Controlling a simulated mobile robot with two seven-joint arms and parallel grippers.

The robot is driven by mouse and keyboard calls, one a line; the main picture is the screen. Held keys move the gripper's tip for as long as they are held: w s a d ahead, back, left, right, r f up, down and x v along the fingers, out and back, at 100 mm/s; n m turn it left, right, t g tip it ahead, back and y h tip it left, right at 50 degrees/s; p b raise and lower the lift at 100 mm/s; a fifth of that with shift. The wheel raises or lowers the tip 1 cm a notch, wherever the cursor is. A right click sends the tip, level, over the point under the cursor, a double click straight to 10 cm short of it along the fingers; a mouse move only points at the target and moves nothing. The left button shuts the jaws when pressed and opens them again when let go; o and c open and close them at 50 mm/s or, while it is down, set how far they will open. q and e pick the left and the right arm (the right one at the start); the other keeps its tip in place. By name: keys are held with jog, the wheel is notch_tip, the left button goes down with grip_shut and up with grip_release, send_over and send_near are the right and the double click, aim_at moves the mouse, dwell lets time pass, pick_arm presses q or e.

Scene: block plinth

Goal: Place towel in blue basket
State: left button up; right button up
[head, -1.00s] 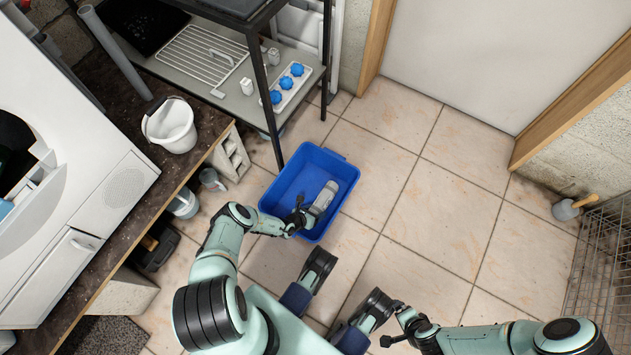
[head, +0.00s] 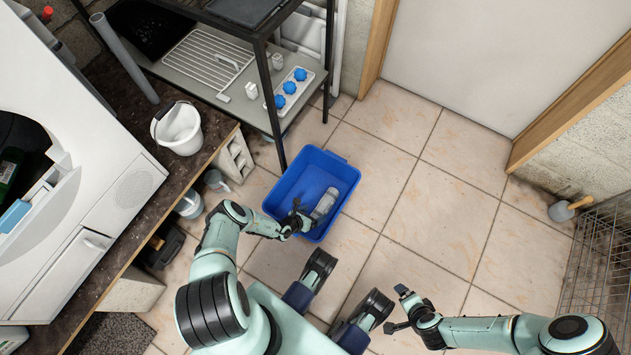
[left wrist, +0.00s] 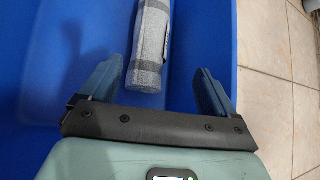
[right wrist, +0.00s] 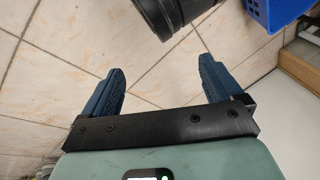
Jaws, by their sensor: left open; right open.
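The blue basket (head: 284,190) stands on the tiled floor, left of centre in the head view. The rolled grey towel (head: 325,203) lies inside it, near its right side. In the left wrist view the towel (left wrist: 148,45) shows its grey stripes and lies past the open fingers, inside the blue walls. My left gripper (head: 301,216) is open over the basket's near part, just short of the towel; its fingers (left wrist: 160,88) hold nothing. My right gripper (head: 394,310) is open and empty over the floor at the lower right; the right wrist view shows its spread fingers (right wrist: 165,85).
A metal shelf rack (head: 273,95) with a tray of blue items (head: 289,87) stands behind the basket. A wire cage (head: 600,255) is at far right. Floor tiles (head: 430,200) right of the basket are clear.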

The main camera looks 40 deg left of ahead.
pick_arm(q)
jog(key=p+v, duration=0.3)
jog(key=v, duration=0.5)
jog(key=shift+p, duration=0.4)
pick_arm(e)
jog(key=s+a+r+g+y, duration=0.1)
jog(key=s+a+r+g, duration=0.1)
jog(key=s+r, duration=0.3)
jog(key=s+a, duration=0.1)
jog(key=s, duration=0.1)
jog(key=shift+s+a+g, duration=0.3)
jog(key=shift+s, duration=0.05)
pick_arm(q)
jog(key=shift+s, duration=0.1)
